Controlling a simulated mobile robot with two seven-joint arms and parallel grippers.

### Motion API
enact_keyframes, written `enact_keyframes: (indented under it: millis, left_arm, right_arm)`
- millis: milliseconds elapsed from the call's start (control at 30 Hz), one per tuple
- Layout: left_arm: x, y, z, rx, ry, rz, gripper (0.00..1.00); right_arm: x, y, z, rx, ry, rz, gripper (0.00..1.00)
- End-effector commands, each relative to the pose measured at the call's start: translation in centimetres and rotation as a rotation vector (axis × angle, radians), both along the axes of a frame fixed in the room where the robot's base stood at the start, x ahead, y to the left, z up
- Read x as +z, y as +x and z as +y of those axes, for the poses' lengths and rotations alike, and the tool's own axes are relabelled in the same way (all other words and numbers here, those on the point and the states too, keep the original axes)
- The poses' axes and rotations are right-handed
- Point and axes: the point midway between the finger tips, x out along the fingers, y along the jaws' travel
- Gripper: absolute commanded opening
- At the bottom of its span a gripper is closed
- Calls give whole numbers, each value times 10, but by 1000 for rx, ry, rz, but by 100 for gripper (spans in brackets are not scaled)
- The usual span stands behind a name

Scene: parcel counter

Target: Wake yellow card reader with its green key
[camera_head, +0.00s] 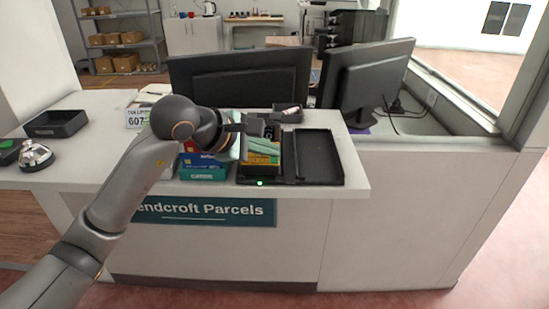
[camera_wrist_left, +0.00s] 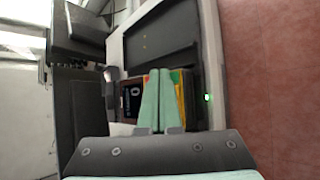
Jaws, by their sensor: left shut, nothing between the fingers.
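A bit of green (camera_wrist_left: 176,77), perhaps the green key, shows beside the fingertips. My left gripper (camera_head: 256,147) is shut and empty, its pale green fingers side by side over the reader. The fingertips (camera_wrist_left: 159,73) hide part of the keypad; I cannot tell whether they touch it. My right gripper is not in view.
A shallow black tray (camera_head: 318,158) lies right of the reader, and coloured boxes (camera_head: 203,170) stand left of it. A green light (camera_head: 260,183) glows at the front edge. Two monitors (camera_head: 240,78) (camera_head: 368,80) stand behind. A bell (camera_head: 35,155) sits far left.

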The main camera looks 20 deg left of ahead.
Motion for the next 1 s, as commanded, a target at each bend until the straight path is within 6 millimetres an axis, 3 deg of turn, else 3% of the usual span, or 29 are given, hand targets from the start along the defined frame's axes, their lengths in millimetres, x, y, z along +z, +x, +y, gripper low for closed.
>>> enact_keyframes:
  millis: [367,700,1000]
  left_arm:
    - [-3,1,0,1,1,0,0]
    - [11,-2,0,1,2,-1,0]
    - [11,-2,0,1,1,0,0]
  right_arm:
    - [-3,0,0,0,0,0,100]
    - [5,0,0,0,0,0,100]
    - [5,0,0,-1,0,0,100]
